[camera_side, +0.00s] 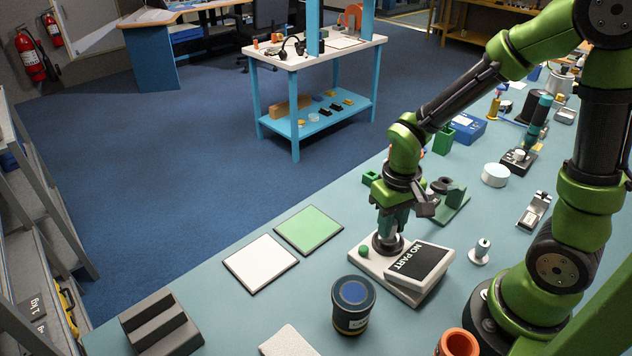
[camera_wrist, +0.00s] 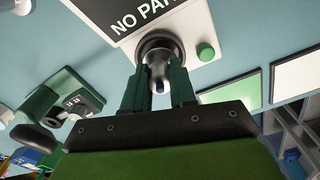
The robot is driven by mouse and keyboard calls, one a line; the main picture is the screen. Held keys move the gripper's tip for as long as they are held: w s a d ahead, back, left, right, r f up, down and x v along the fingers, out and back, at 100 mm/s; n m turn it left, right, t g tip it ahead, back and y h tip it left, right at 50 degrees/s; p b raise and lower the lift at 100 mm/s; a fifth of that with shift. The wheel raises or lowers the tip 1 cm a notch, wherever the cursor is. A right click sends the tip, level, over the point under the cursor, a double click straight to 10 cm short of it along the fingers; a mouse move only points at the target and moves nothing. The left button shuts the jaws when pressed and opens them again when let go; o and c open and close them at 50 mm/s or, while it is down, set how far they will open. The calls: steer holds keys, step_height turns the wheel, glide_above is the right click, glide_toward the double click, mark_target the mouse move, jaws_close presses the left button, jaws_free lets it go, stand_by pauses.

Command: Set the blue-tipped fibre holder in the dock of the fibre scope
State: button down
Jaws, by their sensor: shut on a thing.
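The fibre scope is a pale box (camera_side: 405,293) with a tilted dark screen (camera_side: 421,262) reading "NO PART"; the screen also shows in the wrist view (camera_wrist: 135,12). Its dock is a dark round ring (camera_wrist: 160,44) beside a green button (camera_wrist: 205,52). My gripper (camera_side: 388,238) points down over the dock. In the side view my fingers hide the holder.
White (camera_side: 261,264) and green (camera_side: 309,230) mats lie left of the scope. A dark tin with a blue lid (camera_side: 353,305) stands in front. A small white post (camera_side: 480,252) and a green stand (camera_side: 452,208) are to the right. A grey stepped block (camera_side: 160,326) sits front left.

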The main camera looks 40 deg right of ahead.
steer(key=shift+f, duration=0.6)
steer(key=c, duration=0.9)
jaws_free()
steer(key=shift+f, duration=0.15)
steer(key=s+a+r+t, duration=0.1)
steer(key=r+t, duration=0.1)
steer(key=r, duration=0.5)
steer(key=s+r+t+y, duration=0.1)
steer(key=r+t, duration=0.1)
steer(key=r, duration=0.4)
steer(key=s+a+r+t+y, duration=0.1)
steer(key=s+r+t, duration=0.1)
steer(key=r, duration=0.5)
steer(key=shift+a+r+t, duration=0.3)
steer(key=shift+t, duration=0.3)
